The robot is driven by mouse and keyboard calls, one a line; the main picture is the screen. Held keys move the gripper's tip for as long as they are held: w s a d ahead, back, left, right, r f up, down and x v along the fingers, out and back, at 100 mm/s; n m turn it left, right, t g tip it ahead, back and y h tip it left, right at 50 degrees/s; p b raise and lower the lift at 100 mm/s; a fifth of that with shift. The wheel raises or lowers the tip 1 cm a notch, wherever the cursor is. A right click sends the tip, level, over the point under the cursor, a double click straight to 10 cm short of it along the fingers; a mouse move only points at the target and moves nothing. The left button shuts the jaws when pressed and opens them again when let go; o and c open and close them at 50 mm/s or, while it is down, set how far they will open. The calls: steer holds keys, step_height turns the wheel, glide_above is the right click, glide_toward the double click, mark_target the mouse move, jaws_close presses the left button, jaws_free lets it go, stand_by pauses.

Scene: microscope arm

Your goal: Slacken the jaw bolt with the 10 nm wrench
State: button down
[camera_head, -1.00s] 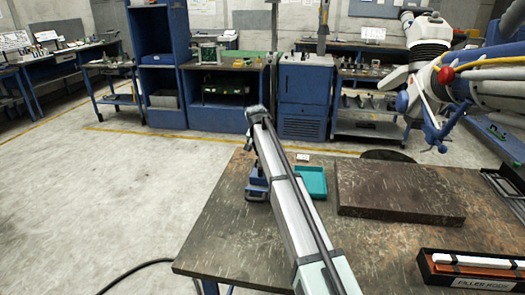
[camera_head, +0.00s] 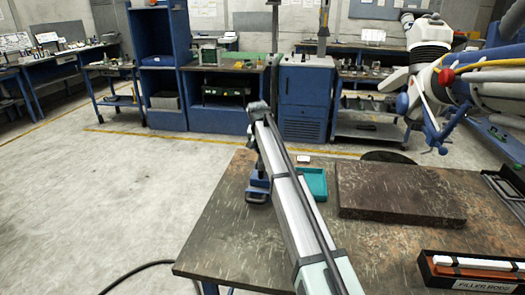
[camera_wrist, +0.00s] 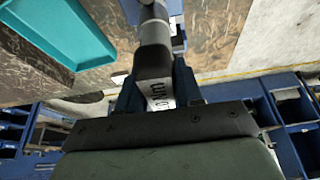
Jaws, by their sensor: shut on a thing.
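My gripper (camera_wrist: 158,94) is shut on a dark grey wrench (camera_wrist: 152,62). A white label with black lettering shows on it between the blue fingers, too distorted to read surely. The wrench's far end runs to the top edge of the wrist view, in front of a blue fixture (camera_wrist: 179,36). I cannot tell whether it touches the bolt. The gripper is too small and covered there to make out. The jaw bolt is not distinguishable.
A teal tray (camera_head: 314,183) lies just right of the fixture; it also shows in the wrist view (camera_wrist: 62,28). A dark slab (camera_head: 395,192) and a filler-rod box (camera_head: 470,272) are on the workbench (camera_head: 240,238). A blue-white robot arm (camera_head: 430,75) stands at right.

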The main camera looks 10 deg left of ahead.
steer(key=shift+r, duration=2.05)
